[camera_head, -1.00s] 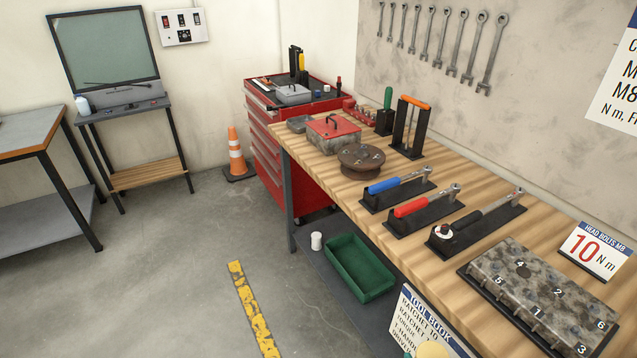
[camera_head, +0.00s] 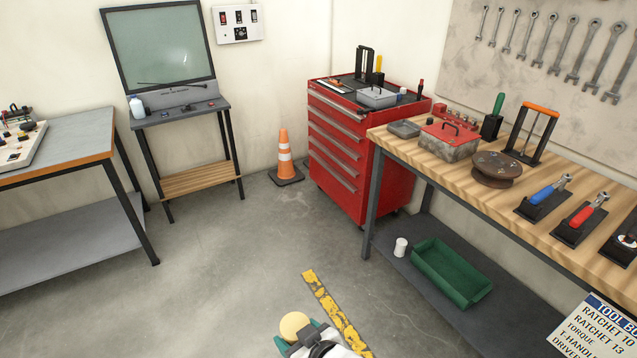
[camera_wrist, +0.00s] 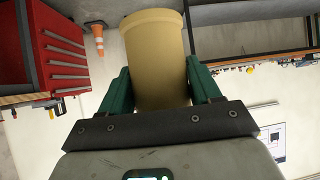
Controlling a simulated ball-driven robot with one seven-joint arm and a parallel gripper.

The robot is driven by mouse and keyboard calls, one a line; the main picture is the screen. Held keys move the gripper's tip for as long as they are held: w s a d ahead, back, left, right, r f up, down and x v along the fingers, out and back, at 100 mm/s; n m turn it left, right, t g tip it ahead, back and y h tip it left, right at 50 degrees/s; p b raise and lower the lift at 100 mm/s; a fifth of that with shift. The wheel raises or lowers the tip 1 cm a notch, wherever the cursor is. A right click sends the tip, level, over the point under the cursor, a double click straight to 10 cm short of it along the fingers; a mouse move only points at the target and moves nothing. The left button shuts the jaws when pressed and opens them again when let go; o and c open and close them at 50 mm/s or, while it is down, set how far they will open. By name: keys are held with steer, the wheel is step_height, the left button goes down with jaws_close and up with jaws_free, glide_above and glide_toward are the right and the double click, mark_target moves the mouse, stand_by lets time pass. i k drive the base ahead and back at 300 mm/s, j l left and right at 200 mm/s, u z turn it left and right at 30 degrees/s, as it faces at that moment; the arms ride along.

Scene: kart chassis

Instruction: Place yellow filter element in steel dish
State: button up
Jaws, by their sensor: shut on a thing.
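The yellow filter element (camera_head: 294,324) is a pale yellow cylinder at the bottom of the head view. My gripper (camera_head: 300,340) is shut on it and holds it over open floor, away from the benches. In the wrist view the filter element (camera_wrist: 155,55) stands between the two green fingers of my gripper (camera_wrist: 157,88). The inside of the dish is hard to make out.
Beside the dish are a red-lidded box (camera_head: 449,140) and a brown round part (camera_head: 496,168). A red tool cabinet (camera_head: 345,150) and an orange cone (camera_head: 285,160) stand behind. A green bin (camera_head: 450,273) is on the lower shelf. The middle floor is clear.

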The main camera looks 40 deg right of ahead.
mark_target(405, 130)
steer(key=i+j+z, duration=0.15)
steer(key=i, duration=0.4)
steer(key=i+j+z, duration=0.1)
steer(key=i, duration=0.4)
steer(key=i+j+z, duration=0.15)
steer(key=z, duration=0.3)
steer(key=i+j+z, duration=0.25)
steer(key=z, duration=0.15)
steer(key=i+j+z, duration=0.2)
steer(key=z, duration=0.25)
steer(key=i+j+z, duration=0.15)
steer(key=j+z, duration=0.25)
